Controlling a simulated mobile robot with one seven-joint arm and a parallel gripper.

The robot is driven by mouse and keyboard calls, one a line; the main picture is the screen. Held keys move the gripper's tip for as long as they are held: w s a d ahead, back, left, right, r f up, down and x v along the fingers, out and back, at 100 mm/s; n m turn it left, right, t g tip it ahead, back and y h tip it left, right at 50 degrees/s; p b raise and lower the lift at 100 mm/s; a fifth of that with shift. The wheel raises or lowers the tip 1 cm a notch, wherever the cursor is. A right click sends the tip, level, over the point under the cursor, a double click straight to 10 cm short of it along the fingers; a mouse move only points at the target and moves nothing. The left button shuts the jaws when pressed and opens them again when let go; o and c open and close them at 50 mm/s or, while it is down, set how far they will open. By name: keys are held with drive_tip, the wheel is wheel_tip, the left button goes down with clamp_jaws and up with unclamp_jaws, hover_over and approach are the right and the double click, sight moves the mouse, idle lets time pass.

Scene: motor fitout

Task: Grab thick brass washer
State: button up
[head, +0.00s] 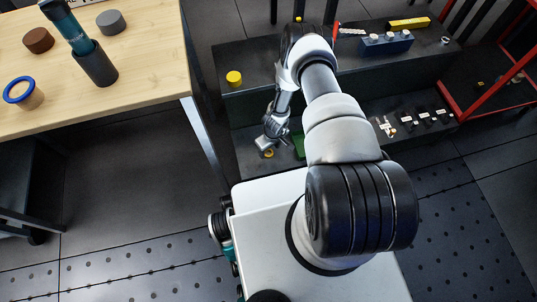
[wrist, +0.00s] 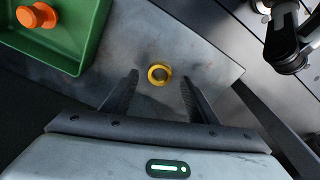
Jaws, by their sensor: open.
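The thick brass washer (wrist: 151,70) is a yellow-gold ring lying flat on a grey surface in the wrist view. It lies just ahead of my gripper (wrist: 160,82), roughly in line with the gap between the two dark fingertips. The fingers are spread apart with nothing between them. In the head view the washer (head: 269,153) is a small yellow spot on the lower shelf, right by my gripper (head: 265,146). The height of the fingertips above the surface is hard to tell.
A green tray (wrist: 88,50) with an orange knob-like part (wrist: 38,16) stands left of the washer. A yellow cylinder (head: 234,78) and a blue block (head: 386,43) sit on the upper shelf. A wooden table (head: 140,75) stands at the left.

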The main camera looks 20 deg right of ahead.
drive_tip(key=f, duration=0.2)
drive_tip(key=shift+w+f+b, duration=0.2)
drive_tip(key=shift+f+b, duration=0.1)
